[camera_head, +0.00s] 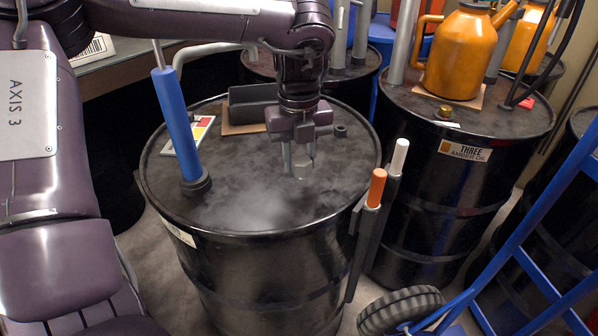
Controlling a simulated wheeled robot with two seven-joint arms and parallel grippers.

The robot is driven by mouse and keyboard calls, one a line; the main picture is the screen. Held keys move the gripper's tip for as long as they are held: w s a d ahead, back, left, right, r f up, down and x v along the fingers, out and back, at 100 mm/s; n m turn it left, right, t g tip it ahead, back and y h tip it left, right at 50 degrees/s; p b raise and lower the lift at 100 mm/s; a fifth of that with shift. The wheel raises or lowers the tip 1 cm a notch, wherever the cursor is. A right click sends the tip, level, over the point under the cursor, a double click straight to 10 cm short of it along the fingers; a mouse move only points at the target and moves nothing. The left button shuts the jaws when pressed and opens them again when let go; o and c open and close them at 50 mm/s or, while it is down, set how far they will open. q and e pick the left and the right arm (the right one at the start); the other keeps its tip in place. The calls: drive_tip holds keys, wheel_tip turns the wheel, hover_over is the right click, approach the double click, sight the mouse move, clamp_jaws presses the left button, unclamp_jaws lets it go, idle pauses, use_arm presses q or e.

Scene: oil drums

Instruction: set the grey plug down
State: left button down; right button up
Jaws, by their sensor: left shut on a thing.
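My left gripper (300,158) points down over the top of the nearest black drum (270,285). Its fingers are shut on a small grey plug (303,166), which is partly hidden by them. The plug is close above the drum lid or touching it; I cannot tell which. My right gripper is not in view.
A blue hand pump (177,125) stands on the lid's left side. A dark block (252,103) on cardboard is behind the gripper. Orange and white handles (376,188) rise at the right rim. An orange oil can (458,52) stands on drum THREE (455,200).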

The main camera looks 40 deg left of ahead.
use_arm(q)
wheel_tip(320, 180, down, 4)
drive_tip(key=shift+r, duration=0.1)
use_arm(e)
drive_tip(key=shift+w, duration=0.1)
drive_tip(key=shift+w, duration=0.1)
use_arm(q)
drive_tip(key=c, duration=1.1)
unclamp_jaws()
drive_tip(key=shift+o, duration=0.2)
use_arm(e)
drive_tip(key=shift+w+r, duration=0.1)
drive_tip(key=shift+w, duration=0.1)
